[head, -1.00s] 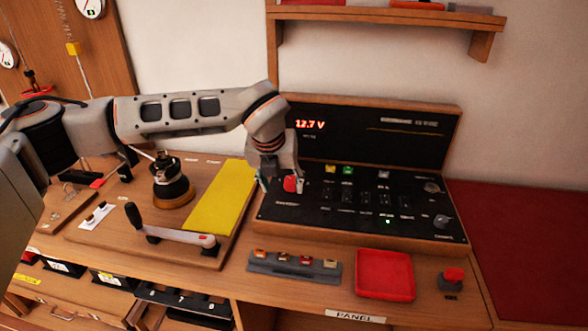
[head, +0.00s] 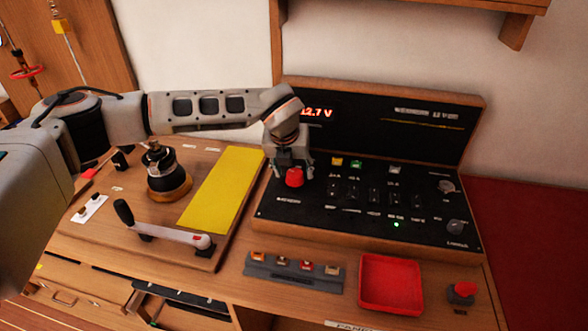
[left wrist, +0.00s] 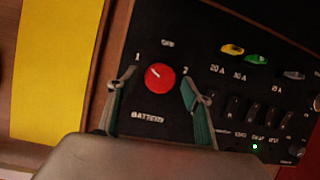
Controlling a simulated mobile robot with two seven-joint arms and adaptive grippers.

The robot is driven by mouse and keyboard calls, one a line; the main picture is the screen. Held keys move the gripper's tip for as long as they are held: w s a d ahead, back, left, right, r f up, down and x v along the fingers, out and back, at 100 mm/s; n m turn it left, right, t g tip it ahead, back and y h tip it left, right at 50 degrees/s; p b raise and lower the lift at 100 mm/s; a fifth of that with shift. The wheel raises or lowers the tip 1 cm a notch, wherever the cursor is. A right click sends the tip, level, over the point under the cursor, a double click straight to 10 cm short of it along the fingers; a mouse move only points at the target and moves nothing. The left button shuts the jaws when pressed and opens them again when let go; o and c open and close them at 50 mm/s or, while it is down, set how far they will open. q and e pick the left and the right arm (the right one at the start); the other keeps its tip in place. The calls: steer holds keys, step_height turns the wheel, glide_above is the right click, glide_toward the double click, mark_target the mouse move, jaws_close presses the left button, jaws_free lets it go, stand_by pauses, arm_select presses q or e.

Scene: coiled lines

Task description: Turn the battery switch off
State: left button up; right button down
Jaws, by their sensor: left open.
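The battery switch (head: 294,177) is a round red knob at the left end of the black panel (head: 330,213). In the left wrist view the red knob (left wrist: 160,78) carries a white mark pointing to its upper left, towards the "1"; a "2" stands at upper right, a label above and "BATTERY" below. My left gripper (head: 293,174) is over the knob. In the left wrist view its two fingers (left wrist: 155,97) are apart, one on each side of the knob, with panel showing between finger and knob. My right gripper is not in view.
A winch (head: 166,172), a crank handle (head: 165,232) and a yellow strip (head: 224,188) are left of the panel. A fuse strip (head: 293,272), a red tray (head: 391,309) and a red button (head: 463,290) lie in front. The panel's upright back shows 12.7 V.

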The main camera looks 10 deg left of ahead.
arm_select(q)
steer(key=shift+w+f, duration=0.25)
steer(key=shift+f, duration=0.25)
steer(key=c, duration=1.1)
